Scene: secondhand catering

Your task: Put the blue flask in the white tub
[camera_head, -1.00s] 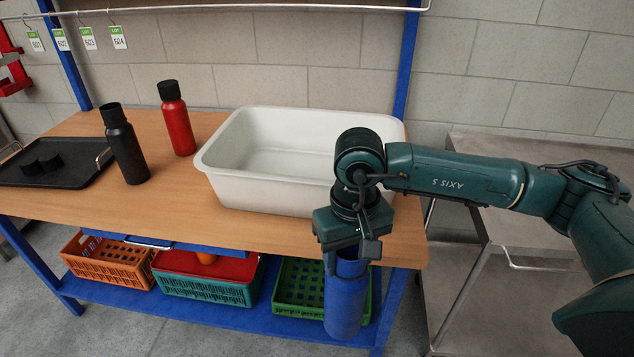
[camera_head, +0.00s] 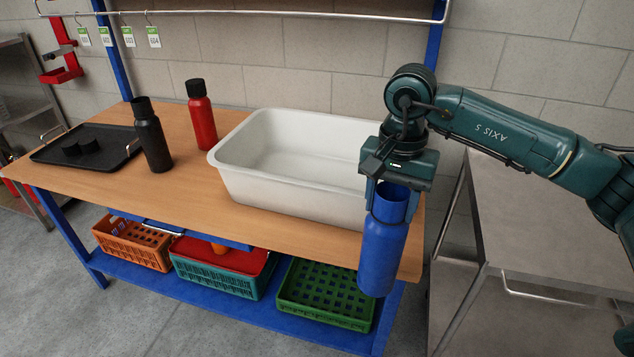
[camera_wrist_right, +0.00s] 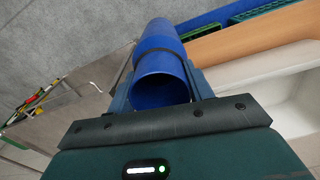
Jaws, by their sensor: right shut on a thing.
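The blue flask (camera_head: 384,250) hangs upright from my right gripper (camera_head: 391,190), which is shut on its upper part. It is in front of the table's front right edge, near the tub's right end. In the right wrist view the flask (camera_wrist_right: 158,65) sits between the fingers, its open mouth toward the camera. The white tub (camera_head: 232,181) stands on the table, open and empty where I can see inside; my right gripper hides its right end. The tub also shows at the right of the wrist view (camera_wrist_right: 262,72). My left gripper is not in view.
A red flask (camera_head: 202,120) and a black flask (camera_head: 153,142) stand left of the tub. A black tray (camera_head: 50,157) with black lids lies farther left. Orange (camera_head: 130,247), teal (camera_head: 215,280) and green (camera_head: 325,292) crates sit on the shelf below. A metal trolley (camera_head: 560,220) stands right.

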